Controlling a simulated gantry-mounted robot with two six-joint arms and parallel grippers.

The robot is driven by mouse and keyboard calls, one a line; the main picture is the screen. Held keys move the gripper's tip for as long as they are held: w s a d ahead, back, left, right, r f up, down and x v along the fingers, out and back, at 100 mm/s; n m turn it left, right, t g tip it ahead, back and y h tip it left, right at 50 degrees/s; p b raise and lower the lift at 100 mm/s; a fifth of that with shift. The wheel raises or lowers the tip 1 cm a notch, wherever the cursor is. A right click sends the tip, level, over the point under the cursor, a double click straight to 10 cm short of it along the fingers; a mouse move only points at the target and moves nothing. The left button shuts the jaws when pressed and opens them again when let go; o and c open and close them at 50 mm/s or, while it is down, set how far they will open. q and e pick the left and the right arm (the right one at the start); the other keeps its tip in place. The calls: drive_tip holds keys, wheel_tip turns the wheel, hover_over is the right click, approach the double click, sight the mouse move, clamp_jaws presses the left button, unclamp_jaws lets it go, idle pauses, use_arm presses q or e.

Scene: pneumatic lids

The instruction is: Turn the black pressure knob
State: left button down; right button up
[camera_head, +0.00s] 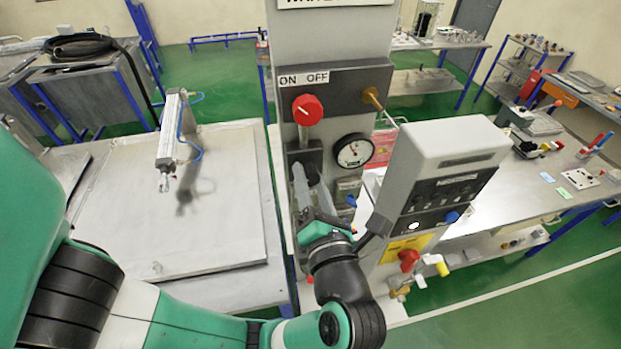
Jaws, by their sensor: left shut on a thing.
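The black pressure knob (305,156) is on the grey column, below the red ON/OFF knob and left of the round pressure gauge (354,150). My left gripper (308,173) reaches up to it from below, with its fingers shut on it. The fingers and wrist hide part of the knob, so its angle cannot be read. The gauge has a white face; its reading is too small to tell. My right gripper is not in view.
The red knob (307,110) and a brass fitting (373,97) sit above. A grey control box (440,165) with buttons stands close on the right. A metal table (225,235) with a pneumatic cylinder (170,130) is on the left.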

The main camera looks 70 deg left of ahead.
use_arm(q)
drive_tip(key=shift+c, duration=1.7)
unclamp_jaws()
drive_tip(key=d+b, duration=0.3)
drive_tip(key=d, duration=0.8)
drive_tip(key=shift+s+d, duration=0.35)
drive_tip(key=shift+s, duration=0.1)
